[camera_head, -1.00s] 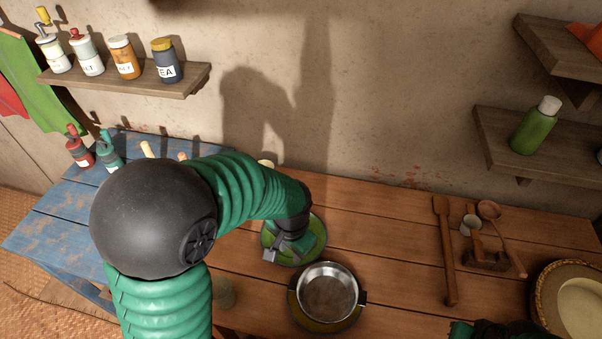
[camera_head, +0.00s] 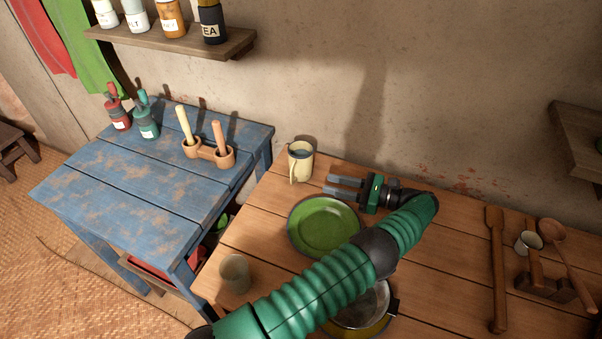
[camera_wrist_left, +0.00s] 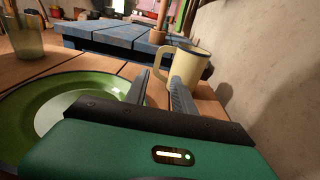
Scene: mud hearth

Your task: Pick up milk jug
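A cream-yellow jug with a dark rim (camera_head: 300,161) stands upright at the back left of the wooden table, its handle toward the front. My left gripper (camera_head: 328,187) is just right of the jug, fingers pointing left toward it, apart and empty. In the left wrist view the jug (camera_wrist_left: 185,65) stands beyond the fingertips (camera_wrist_left: 161,76), its handle at its left side. I cannot tell the exact gap between fingertips and jug. My right gripper is in neither view now.
A green plate (camera_head: 324,227) lies just in front of my left gripper. A metal pan (camera_head: 368,305) is partly behind my arm. A clear glass (camera_head: 235,273) stands near the table's left edge. The wall is close behind. A blue table (camera_head: 130,190) is left.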

